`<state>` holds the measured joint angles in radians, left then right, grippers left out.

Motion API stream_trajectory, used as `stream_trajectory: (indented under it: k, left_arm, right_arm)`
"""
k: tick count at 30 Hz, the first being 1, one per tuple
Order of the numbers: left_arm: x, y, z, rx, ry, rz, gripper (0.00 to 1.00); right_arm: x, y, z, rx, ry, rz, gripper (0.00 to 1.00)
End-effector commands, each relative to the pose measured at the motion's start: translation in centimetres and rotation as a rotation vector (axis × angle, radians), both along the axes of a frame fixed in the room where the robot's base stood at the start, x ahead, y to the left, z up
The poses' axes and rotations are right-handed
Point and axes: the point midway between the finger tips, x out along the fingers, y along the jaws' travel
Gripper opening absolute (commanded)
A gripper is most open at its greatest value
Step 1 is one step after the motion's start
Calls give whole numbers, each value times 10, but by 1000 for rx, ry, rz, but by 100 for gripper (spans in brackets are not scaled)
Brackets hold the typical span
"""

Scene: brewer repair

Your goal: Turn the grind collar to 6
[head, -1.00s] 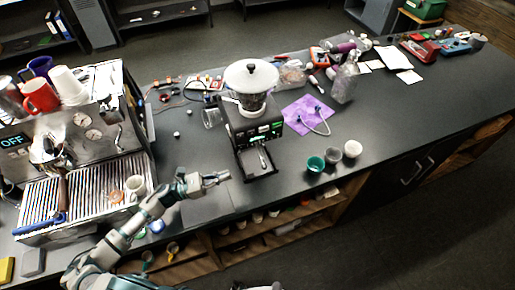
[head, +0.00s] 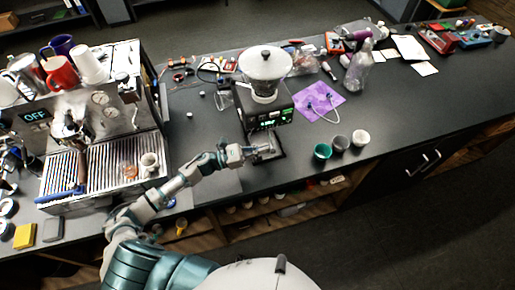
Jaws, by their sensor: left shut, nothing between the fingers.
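The grinder (head: 268,118) stands on the dark counter, a black box with lit green marks on its front. Its clear hopper (head: 264,87) has a white lid (head: 265,62) with a dark knob. A pale ring, which looks like the grind collar (head: 265,98), shows at the hopper's base; its numbers are too small to read. My left gripper (head: 268,150) is shut and empty, low in front of the grinder over its front tray, below the collar and apart from it. It hides part of the tray. My right gripper is not in view.
The espresso machine (head: 100,120), with cups on top, stands at the left. Green, grey and white cups (head: 361,138) stand right of the grinder. The counter's right front is clear.

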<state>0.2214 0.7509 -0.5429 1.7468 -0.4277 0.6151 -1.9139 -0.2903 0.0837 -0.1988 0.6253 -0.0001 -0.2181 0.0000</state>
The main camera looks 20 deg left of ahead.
Motion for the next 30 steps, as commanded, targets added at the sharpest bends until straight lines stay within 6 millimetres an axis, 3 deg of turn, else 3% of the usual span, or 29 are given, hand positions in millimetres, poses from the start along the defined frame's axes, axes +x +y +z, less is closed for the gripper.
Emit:
stream_trajectory:
  k: [8, 20, 30]
  left_arm:
    - [0, -3, -1, 0, 1, 10, 0]
    - [16, -38, -2, -1, -2, 217, 0]
    - [16, -39, 0, -1, 1, 215, 0]
  right_arm:
    - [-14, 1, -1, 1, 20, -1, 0]
    - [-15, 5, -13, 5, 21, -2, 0]
    - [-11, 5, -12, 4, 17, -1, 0]
